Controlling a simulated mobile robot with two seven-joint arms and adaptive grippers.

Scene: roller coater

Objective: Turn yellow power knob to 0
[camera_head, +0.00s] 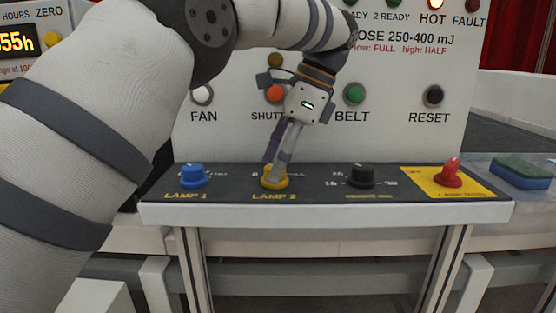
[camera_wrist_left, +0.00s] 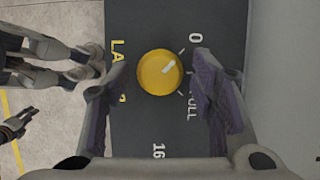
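The yellow power knob (camera_head: 274,181) sits at LAMP 2 on the dark sloped panel, and it also shows in the left wrist view (camera_wrist_left: 160,72). Its white pointer is turned to the upper right there, roughly toward the 0 mark (camera_wrist_left: 195,38). FULL is partly covered by a finger. My left gripper (camera_head: 274,180) reaches down over the knob. In the left wrist view its fingers (camera_wrist_left: 160,90) are open, one on either side of the knob, with small gaps visible. A small dark gripper, apparently my right one (camera_wrist_left: 20,122), is at the left edge there; its opening is unclear.
A blue knob (camera_head: 193,175) stands left of the yellow one, a black knob (camera_head: 361,175) to its right, and a red switch (camera_head: 449,173) on a yellow plate farther right. Buttons, including green BELT (camera_head: 354,93), line the upright panel behind. A sponge (camera_head: 521,173) lies at the far right.

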